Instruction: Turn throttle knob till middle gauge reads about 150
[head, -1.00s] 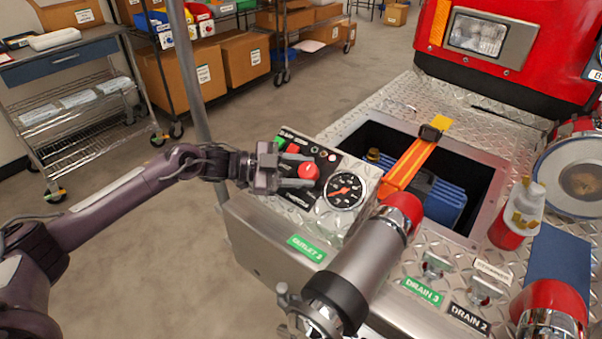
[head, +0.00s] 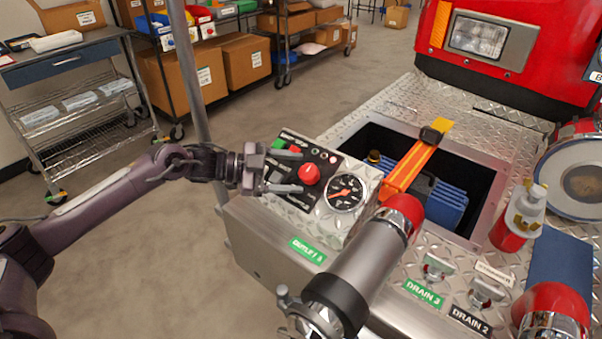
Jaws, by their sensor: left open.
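The red throttle knob (head: 309,174) sits on the black face of the control panel (head: 327,158), just left of the gauge. One round gauge (head: 345,192) with a dark dial and an orange needle shows on the panel; its numbers are too small to read. My left gripper (head: 296,171) is open, its two fingers pointing right across the panel. The fingertips are at the left side of the knob, and I cannot tell whether they touch it. My right gripper is not in view.
A silver pipe with a red end (head: 375,248) rises in front of the panel. An open recess (head: 470,190) with blue items and an orange strap lies to the right. A red and white bottle (head: 517,218) stands farther right. Open floor lies left of the bumper.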

